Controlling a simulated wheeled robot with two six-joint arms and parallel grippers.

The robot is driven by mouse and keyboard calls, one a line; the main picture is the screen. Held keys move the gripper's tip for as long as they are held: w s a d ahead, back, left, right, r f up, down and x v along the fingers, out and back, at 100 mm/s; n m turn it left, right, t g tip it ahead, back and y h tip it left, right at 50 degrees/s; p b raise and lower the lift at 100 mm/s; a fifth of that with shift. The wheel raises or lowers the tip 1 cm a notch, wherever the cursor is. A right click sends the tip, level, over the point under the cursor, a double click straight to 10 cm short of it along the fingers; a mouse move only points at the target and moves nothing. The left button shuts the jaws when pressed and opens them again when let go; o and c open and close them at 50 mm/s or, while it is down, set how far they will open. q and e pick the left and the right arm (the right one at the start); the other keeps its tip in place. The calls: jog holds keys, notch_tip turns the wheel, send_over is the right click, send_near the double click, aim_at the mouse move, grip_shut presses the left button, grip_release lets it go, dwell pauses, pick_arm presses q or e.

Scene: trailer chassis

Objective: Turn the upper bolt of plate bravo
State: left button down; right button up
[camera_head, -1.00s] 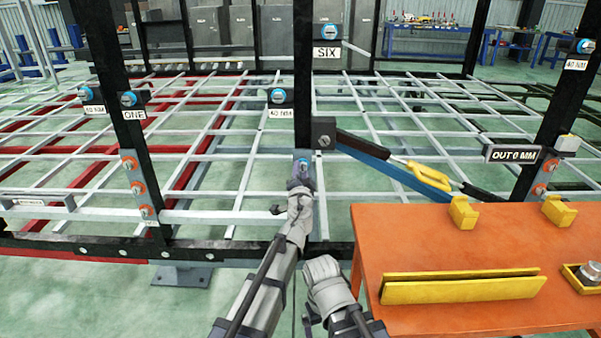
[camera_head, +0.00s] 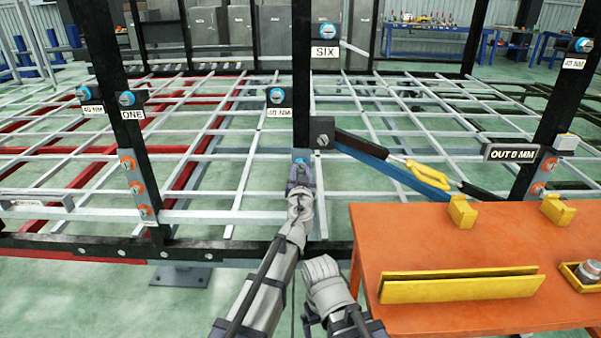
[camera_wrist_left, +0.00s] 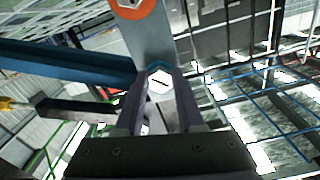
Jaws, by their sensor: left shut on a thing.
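My left gripper (camera_head: 301,172) reaches up to a grey plate (camera_wrist_left: 150,40) on the central black post in the head view. In the left wrist view its two fingers (camera_wrist_left: 160,98) are shut on a pale hex-headed bolt (camera_wrist_left: 160,83) with a blue ring behind it. The blue ring also shows just above the fingertips in the head view. A bolt with an orange ring (camera_wrist_left: 130,5) is on the same plate in the left wrist view; the gripper hides it in the head view. My right arm is folded at the bottom, and its gripper is out of sight.
An orange table (camera_head: 450,245) stands at the right. A similar plate (camera_head: 134,175) with orange-ringed bolts is on the left post.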

pick_arm(q)
jog(key=shift+w, duration=0.1)
dwell(0.3)
jog(key=c, duration=0.5)
grip_release()
jog(key=s, duration=0.8)
pick_arm(e)
jog(key=shift+s+d, duration=0.6)
jog(key=shift+s, duration=0.25)
